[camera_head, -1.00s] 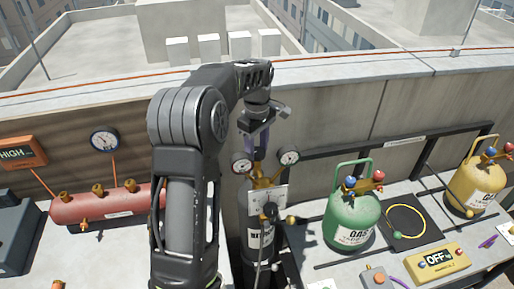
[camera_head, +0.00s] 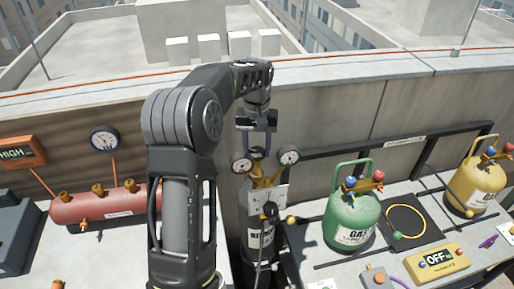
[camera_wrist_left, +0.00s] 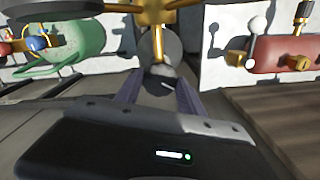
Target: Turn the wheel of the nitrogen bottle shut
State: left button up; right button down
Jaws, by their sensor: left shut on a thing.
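The nitrogen bottle (camera_head: 258,222) is a dark cylinder with a white label, standing upright by the wall. It carries a brass valve and two round gauges, one left (camera_head: 241,162) and one right (camera_head: 288,156). My left gripper (camera_head: 257,152) points down at the bottle's top, its purple fingers on either side of the valve wheel. In the left wrist view the fingers (camera_wrist_left: 158,92) close on the dark, rounded wheel (camera_wrist_left: 160,77) below the brass stem. The wheel is mostly hidden by the gripper in the head view. My right gripper is out of view.
A green gas bottle (camera_head: 350,222) stands right of the nitrogen bottle, and a yellow one (camera_head: 474,188) farther right. A red horizontal tank (camera_head: 105,206) is at left. A yellow OFF box (camera_head: 437,260) lies at front right. The wall (camera_head: 330,125) runs close behind.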

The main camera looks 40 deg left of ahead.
pick_arm(q)
jog(key=m, duration=0.5)
jog(key=shift+m, duration=0.3)
jog(key=m, duration=0.6)
jog(key=o, duration=1.4)
jog(key=shift+c, duration=0.2)
